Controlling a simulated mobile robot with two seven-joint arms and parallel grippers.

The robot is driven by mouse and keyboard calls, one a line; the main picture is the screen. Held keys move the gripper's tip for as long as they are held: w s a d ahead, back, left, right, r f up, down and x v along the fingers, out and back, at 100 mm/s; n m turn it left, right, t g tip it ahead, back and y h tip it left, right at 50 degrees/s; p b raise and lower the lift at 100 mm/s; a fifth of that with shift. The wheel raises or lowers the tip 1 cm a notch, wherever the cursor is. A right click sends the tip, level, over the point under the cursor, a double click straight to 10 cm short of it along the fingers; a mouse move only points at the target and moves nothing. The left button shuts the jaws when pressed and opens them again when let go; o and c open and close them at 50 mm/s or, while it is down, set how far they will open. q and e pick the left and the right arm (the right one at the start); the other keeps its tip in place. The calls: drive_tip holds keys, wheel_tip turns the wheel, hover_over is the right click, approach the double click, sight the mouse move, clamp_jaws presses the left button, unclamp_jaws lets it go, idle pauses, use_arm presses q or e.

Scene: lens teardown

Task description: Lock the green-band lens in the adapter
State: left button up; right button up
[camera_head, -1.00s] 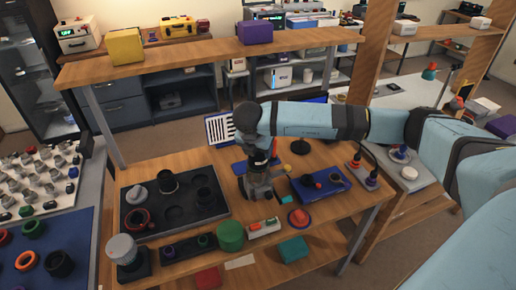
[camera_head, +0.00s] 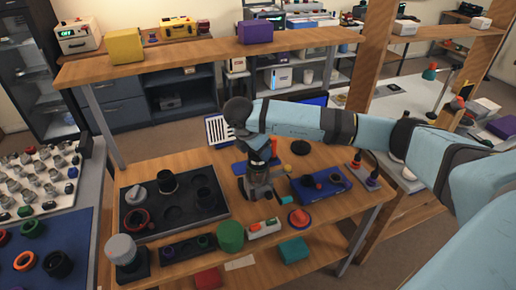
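My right gripper (camera_head: 259,188) points down over the middle of the wooden bench, at the right edge of the black parts tray. Its fingers are small and dark, and I cannot tell whether they are open or shut on something. No lens with a clear green band can be made out; the gripper may hide it. A blue tray (camera_head: 309,194) with small dark parts lies right of the gripper. I cannot tell which part is the adapter. My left gripper is not in view.
The black parts tray (camera_head: 176,222) holds dark rings and a grey piece. A red-topped round button (camera_head: 299,217) and a white box (camera_head: 263,228) sit near the front edge. A shelf (camera_head: 200,52) spans behind.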

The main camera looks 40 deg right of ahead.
drive_tip(key=shift+m+g, duration=0.5)
drive_tip(key=shift+m, duration=0.8)
drive_tip(key=shift+m+g, duration=0.3)
drive_tip(key=shift+m, duration=0.3)
drive_tip(key=o, duration=1.2)
drive_tip(key=p+v, duration=0.2)
drive_tip(key=v, duration=1.1)
drive_tip(key=shift+a+r, duration=0.1)
drive_tip(key=shift+r, duration=0.3)
